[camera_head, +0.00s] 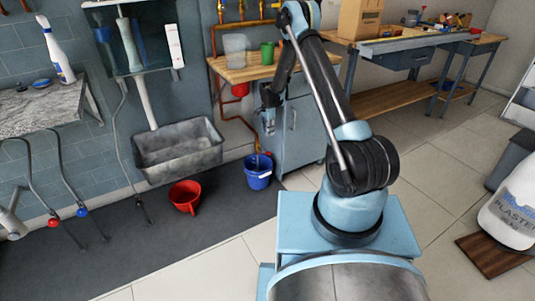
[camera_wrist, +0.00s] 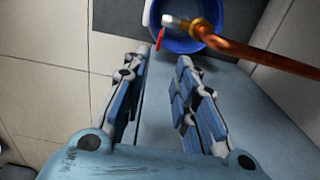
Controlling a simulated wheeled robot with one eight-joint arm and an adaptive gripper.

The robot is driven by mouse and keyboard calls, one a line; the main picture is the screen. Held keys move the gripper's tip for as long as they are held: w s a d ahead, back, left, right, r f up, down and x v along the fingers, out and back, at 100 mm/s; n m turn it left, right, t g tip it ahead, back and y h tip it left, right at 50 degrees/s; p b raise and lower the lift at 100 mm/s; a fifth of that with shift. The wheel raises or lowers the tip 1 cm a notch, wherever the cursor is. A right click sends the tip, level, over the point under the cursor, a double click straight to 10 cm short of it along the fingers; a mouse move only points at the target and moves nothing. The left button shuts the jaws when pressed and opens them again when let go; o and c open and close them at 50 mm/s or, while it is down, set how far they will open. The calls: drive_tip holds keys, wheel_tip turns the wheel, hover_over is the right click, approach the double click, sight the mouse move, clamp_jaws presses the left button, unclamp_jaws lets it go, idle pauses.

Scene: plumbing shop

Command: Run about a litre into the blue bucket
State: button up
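The blue bucket (camera_head: 258,178) stands on the dark floor mat beside the grey cabinet. Its rim (camera_wrist: 152,22) shows at the top of the wrist view. My gripper (camera_head: 268,128) hangs above the bucket in front of the cabinet. In the wrist view its fingers (camera_wrist: 157,68) are apart with nothing between them, and the red lever lies just beyond the tips. I cannot make out running water or the level inside the bucket.
A red bucket (camera_head: 185,196) stands left of the blue one, below the grey sink (camera_head: 180,150). The cabinet (camera_head: 300,130) is close by my gripper. A wooden bench (camera_head: 225,72) carries a clear container and a green cup (camera_head: 267,53).

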sight(265, 152)
wheel_tip(265, 152, down, 16)
drive_tip(key=shift+a+r, duration=0.1)
idle(0.5)
clamp_jaws()
